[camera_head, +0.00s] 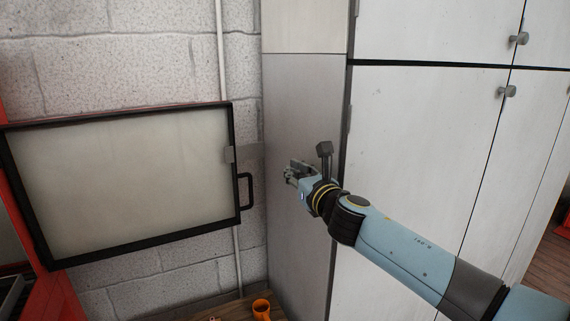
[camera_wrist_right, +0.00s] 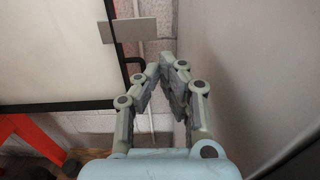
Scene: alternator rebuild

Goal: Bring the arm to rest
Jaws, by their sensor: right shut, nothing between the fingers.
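My right arm comes in from the lower right in the head view, in front of the white cabinet. Its gripper (camera_head: 291,172) is raised in the air and points left, toward the black-framed door. In the right wrist view the gripper (camera_wrist_right: 168,60) has its fingertips together, with nothing between them. A grey plate and the door's black handle show past the fingertips. My left arm is in neither view.
A pale panel door (camera_head: 120,175) with a black frame and handle (camera_head: 246,190) hangs from a red cabinet (camera_head: 62,295) at left. White cupboards (camera_head: 420,150) with knobs stand at right. An orange cup (camera_head: 261,309) sits on the wooden surface below. A pipe (camera_head: 221,60) runs down the wall.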

